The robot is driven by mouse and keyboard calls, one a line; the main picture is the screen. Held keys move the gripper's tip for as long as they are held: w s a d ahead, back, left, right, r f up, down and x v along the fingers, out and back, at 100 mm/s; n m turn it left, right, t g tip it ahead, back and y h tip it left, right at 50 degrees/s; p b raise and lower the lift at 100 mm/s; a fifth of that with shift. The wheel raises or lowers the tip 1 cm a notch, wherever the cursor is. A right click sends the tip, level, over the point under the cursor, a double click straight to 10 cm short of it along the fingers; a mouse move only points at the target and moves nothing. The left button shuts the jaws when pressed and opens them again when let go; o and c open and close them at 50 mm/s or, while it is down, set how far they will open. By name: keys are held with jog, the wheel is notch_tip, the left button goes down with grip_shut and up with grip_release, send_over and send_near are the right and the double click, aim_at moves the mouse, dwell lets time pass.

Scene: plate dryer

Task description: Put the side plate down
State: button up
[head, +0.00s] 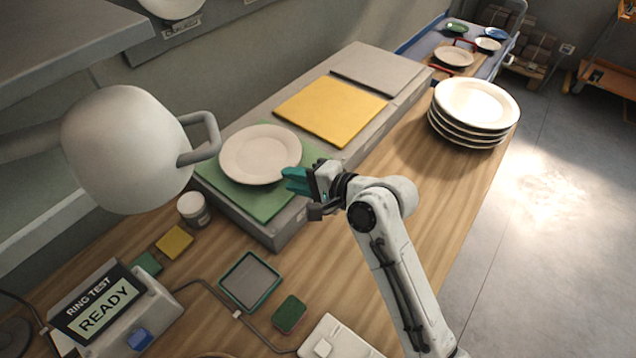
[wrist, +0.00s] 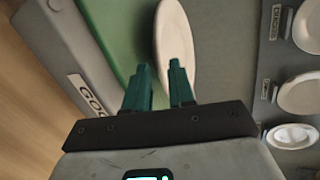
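The side plate (head: 258,152), pale and round, is over the green pad (head: 270,207) at the near end of a long grey block and looks level or nearly so. I cannot tell whether it touches the pad. My gripper (head: 296,181) is at the plate's right edge, its teal fingers pointing toward it. In the wrist view the plate (wrist: 174,25) shows as a narrow ellipse beyond the fingertips (wrist: 158,68). The right finger overlaps it; the left finger is on the side of the green pad (wrist: 118,28). A gap shows between the fingers, and they look open around the rim.
A yellow pad (head: 330,110) lies bare further along the block. A stack of several plates (head: 474,108) stands at the right. A white jar (head: 193,209) and a ring test box (head: 118,318) are on the near table. A rounded pale fixture (head: 125,150) hangs left of the plate.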

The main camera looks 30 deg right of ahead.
jog(key=v, duration=0.7)
jog(key=shift+s, duration=0.1)
dwell(0.4)
